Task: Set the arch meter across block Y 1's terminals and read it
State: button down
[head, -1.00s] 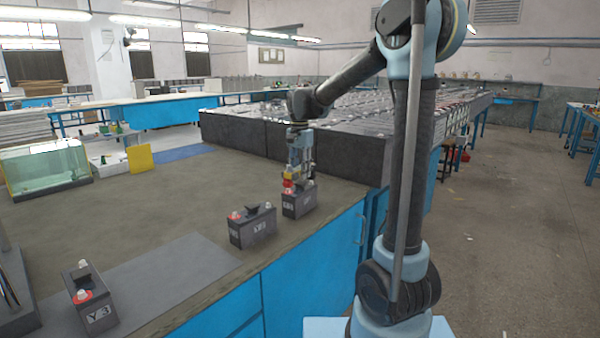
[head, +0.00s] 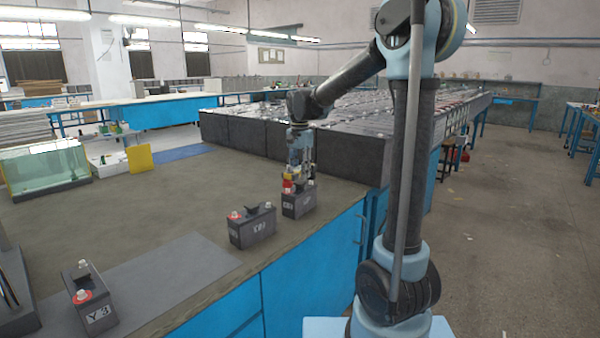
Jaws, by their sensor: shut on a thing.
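My gripper (head: 299,174) points down over a dark grey block (head: 298,205) near the bench's front edge. A block marked Y 3 (head: 100,318) stands at the front left. I cannot tell which block is Y 1.
A long bank of grey batteries (head: 240,135) stands behind the gripper. A glass tank (head: 45,165), a yellow card (head: 139,158) and a blue mat (head: 183,152) lie at the back left. The middle of the brown bench top (head: 140,205) is clear.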

jog(key=shift+f, duration=1)
jog(key=c, duration=1.1)
grip_release()
jog(key=shift+o, duration=0.2)
notch_tip(320, 180, up, 12)
jog(key=shift+f, duration=0.1)
jog(key=s+d+f+n, duration=0.2)
jog(key=s+d+f, duration=0.1)
jog(key=s+d, duration=0.6)
jog(key=s+d+f+n, duration=0.1)
jog(key=s+d+f, duration=0.3)
jog(key=s+f, duration=0.2)
jog(key=s+d+f+n+t, duration=0.1)
jog(key=s+d+f+n, duration=0.1)
jog(key=s+d+f, duration=0.2)
jog(key=s+d+f+n+t, duration=0.1)
jog(key=s+d+f, duration=0.4)
jog(key=s+f, duration=0.5)
jog(key=s+n, duration=0.1)
jog(key=s, duration=0.1)
jog(key=shift+s, duration=0.3)
